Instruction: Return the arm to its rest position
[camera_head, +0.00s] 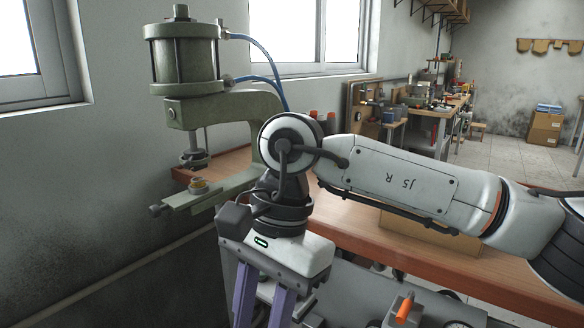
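My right arm (400,180) comes in from the right and reaches across the middle of the head view, above the wooden bench. It bends down at the wrist in front of the green press. My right gripper (262,306) points downward near the bottom edge, with two purple fingers. The fingertips are cut off by the frame, so whether it is open or shut, or holds anything, is hidden. My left arm and gripper are not in view.
A green pneumatic press (187,60) with blue hoses stands on the wooden bench (370,235) close behind my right wrist. A cardboard piece (430,235) lies behind the forearm. An orange-handled item (404,309) is below the bench edge. Bare wall and floor lie at left.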

